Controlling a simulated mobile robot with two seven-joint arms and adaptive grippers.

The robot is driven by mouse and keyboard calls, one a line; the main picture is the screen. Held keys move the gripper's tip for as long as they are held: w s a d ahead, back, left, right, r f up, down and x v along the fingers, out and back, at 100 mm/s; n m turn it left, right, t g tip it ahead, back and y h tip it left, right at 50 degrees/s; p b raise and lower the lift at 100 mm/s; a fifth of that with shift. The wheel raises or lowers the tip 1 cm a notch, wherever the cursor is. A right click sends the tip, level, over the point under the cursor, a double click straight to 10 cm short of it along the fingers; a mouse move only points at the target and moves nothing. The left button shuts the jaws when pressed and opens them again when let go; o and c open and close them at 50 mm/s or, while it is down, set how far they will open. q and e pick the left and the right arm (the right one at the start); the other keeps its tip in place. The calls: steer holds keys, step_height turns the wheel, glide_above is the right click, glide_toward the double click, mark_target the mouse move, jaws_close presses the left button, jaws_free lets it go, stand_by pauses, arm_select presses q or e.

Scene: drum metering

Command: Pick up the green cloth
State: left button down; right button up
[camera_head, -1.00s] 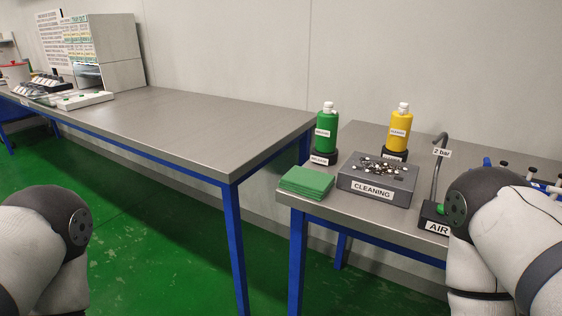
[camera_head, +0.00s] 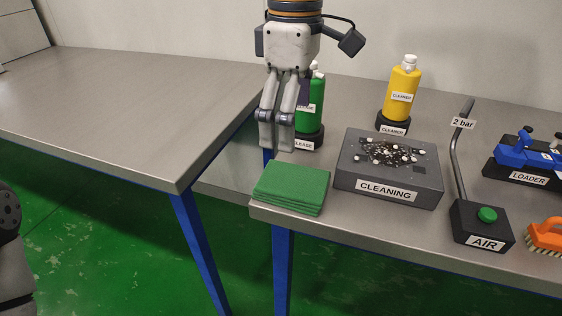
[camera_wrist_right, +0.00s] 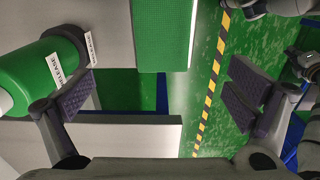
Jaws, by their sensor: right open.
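The green cloth (camera_head: 291,188) is a folded, layered stack lying flat at the front left corner of the right-hand table. It also shows at the top of the right wrist view (camera_wrist_right: 160,38). My right gripper (camera_head: 276,145) points down above the table, behind the cloth and in front of the green bottle. In the right wrist view its two fingers (camera_wrist_right: 165,97) are wide apart with nothing between them, and the cloth is beyond them, untouched. Only part of my left arm shows at the left edge of the head view; I do not see its gripper.
The green bottle (camera_head: 314,103) stands close beside my right gripper, partly hidden by it. A grey CLEANING box (camera_head: 388,178) sits right of the cloth, with a yellow bottle (camera_head: 403,82) behind. An AIR unit (camera_head: 482,226) stands farther right. The left table (camera_head: 130,110) is bare here.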

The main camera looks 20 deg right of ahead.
mark_target(292, 179)
steer(key=f, duration=0.1)
steer(key=s+f, duration=0.1)
steer(key=f, duration=0.1)
steer(key=shift+s+f, duration=0.3)
steer(key=shift+s, duration=0.05)
steer(key=f, duration=0.5)
steer(key=w+f, duration=0.1)
steer(key=f, duration=0.1)
steer(key=shift+d+f, duration=0.1)
steer(key=shift+f, duration=0.25)
steer(key=c, duration=1.3)
